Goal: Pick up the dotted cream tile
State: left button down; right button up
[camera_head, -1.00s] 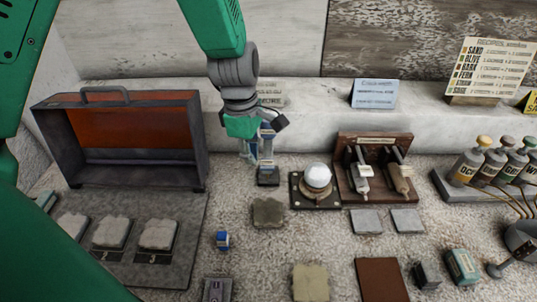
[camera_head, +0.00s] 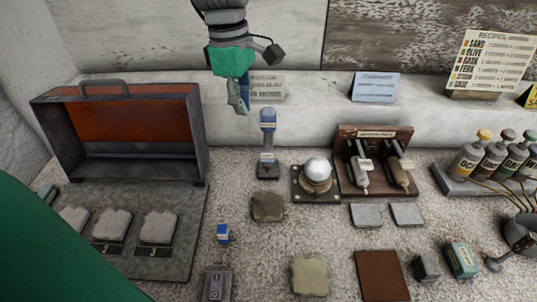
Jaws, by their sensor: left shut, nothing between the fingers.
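A pale cream-olive tile (camera_head: 310,277) lies flat on the rough counter at the bottom middle. I cannot make out dots on it, so I cannot tell for sure that it is the dotted cream tile. A darker grey-brown tile (camera_head: 267,207) lies above it in the picture. Pale grey tiles lie on the slab at the left (camera_head: 159,227), (camera_head: 113,225). My left gripper (camera_head: 243,107) is shut and empty, high up near the back ledge, well apart from every tile. My right gripper is not in view.
A blue-topped upright device (camera_head: 268,150) stands just below my left gripper in the picture. A white sphere (camera_head: 317,170) sits on a dark base beside a wooden lever stand (camera_head: 375,165). An open case (camera_head: 130,140) stands left; bottles (camera_head: 470,160) stand right. A brown plate (camera_head: 382,276) lies in front.

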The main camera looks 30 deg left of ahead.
aim_at(267, 206)
jog(key=k, duration=1)
